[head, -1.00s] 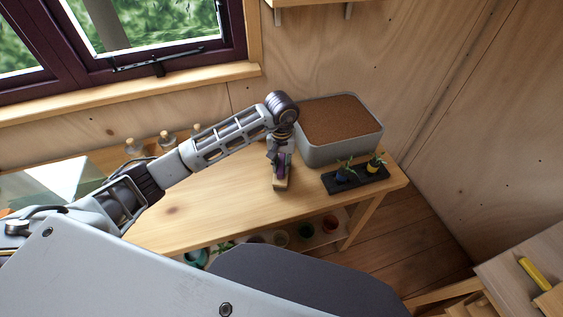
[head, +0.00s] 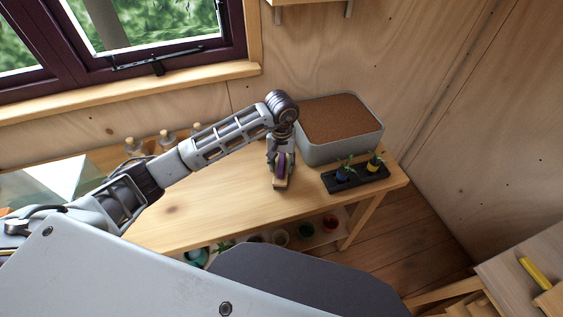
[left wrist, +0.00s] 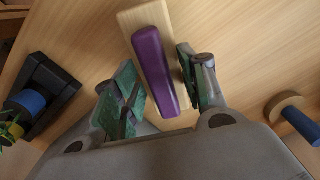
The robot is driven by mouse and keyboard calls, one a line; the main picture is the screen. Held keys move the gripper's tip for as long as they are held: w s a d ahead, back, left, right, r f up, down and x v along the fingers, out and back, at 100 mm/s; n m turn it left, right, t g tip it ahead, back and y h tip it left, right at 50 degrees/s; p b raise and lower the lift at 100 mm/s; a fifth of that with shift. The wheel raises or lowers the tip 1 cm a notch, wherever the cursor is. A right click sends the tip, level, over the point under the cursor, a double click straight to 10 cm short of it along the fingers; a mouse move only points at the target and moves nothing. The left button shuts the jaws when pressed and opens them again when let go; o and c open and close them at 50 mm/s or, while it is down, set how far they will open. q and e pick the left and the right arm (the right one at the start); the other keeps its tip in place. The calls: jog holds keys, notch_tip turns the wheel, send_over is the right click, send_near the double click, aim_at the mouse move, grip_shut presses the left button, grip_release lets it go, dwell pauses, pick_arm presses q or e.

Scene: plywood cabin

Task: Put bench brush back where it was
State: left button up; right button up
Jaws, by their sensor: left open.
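The bench brush (head: 281,183) has a wooden block and a purple grip. It rests on the wooden bench (head: 215,200), left of the black plant tray. In the left wrist view the brush (left wrist: 154,70) lies between the two green-padded fingers. My left gripper (head: 281,160) points down over the brush and is open, with a finger on each side. In the left wrist view, the left gripper (left wrist: 160,92) shows gaps between the pads and the purple grip. In the head view the gripper hides part of the brush. My right gripper is not in view.
A grey soil-filled bin (head: 345,150) stands close behind the gripper. The black tray (head: 342,186) holds two small potted plants to the right. Pots (head: 305,231) sit on a shelf below. The bench's left-centre is clear.

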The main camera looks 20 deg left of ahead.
aim_at(281, 161)
pick_arm(q)
jog(key=shift+r, duration=0.15)
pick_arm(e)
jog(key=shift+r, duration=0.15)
pick_arm(q)
notch_tip(281, 161, up, 2)
notch_tip(281, 161, up, 4)
jog(key=shift+r+b, duration=0.2)
jog(key=shift+b, duration=0.3)
notch_tip(281, 161, up, 6)
jog(key=shift+f+b, duration=0.25)
jog(key=shift+b, duration=0.15)
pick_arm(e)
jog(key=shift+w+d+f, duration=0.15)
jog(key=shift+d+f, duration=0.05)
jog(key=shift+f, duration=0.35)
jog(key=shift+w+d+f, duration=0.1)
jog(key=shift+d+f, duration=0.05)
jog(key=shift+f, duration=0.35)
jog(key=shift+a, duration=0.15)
pick_arm(q)
jog(key=shift+s, duration=0.1)
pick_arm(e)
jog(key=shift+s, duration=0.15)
